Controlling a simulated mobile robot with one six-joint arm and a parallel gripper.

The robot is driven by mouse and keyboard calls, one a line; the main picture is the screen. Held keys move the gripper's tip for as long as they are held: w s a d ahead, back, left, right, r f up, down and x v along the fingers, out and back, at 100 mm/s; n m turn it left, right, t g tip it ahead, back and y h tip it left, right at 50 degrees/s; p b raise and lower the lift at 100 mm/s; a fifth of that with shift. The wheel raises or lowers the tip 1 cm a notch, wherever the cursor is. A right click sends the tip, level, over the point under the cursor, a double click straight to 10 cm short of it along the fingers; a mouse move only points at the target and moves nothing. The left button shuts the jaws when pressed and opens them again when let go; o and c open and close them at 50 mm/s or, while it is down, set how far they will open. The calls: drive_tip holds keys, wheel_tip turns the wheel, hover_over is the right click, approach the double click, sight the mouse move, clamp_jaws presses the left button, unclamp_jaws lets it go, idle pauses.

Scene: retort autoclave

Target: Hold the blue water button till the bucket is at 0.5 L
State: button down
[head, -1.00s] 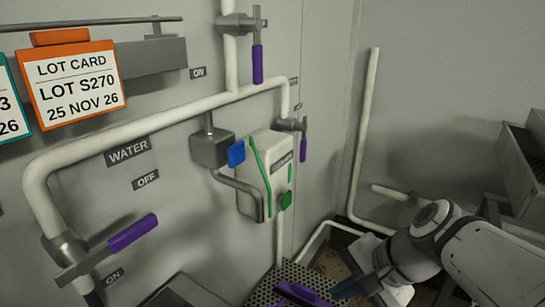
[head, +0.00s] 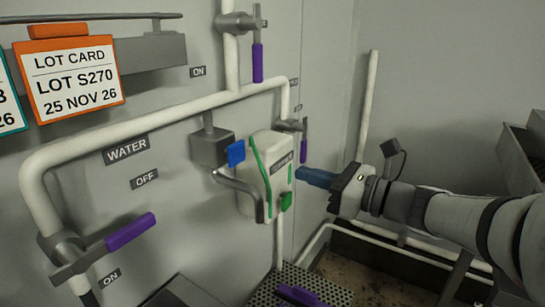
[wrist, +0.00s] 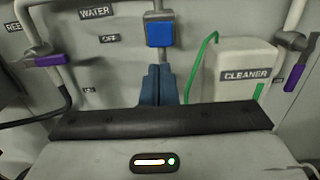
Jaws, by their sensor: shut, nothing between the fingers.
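The blue water button (head: 236,153) is on a grey box on the wall, left of the white cleaner unit. It also shows in the wrist view (wrist: 159,33), just above my fingertips. My gripper (head: 303,177) is shut and empty, with its blue fingers pointing left toward the wall. In the wrist view the closed fingers (wrist: 156,72) point up at the button from below. I cannot tell the gap between them, but in the head view the fingers look apart from the button. I cannot make out a bucket or its level in either view.
The cleaner unit (head: 268,172) has green parts and stands out beside the button. White pipes carry purple valve handles, one at lower left (head: 130,232) and one above (head: 257,62). A perforated grate (head: 262,293) with a purple item on it lies below. Lot cards hang at upper left.

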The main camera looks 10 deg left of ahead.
sight(239, 153)
drive_tip(key=p+x, duration=0.3)
drive_tip(key=x, duration=1.1)
drive_tip(key=shift+p, duration=0.35)
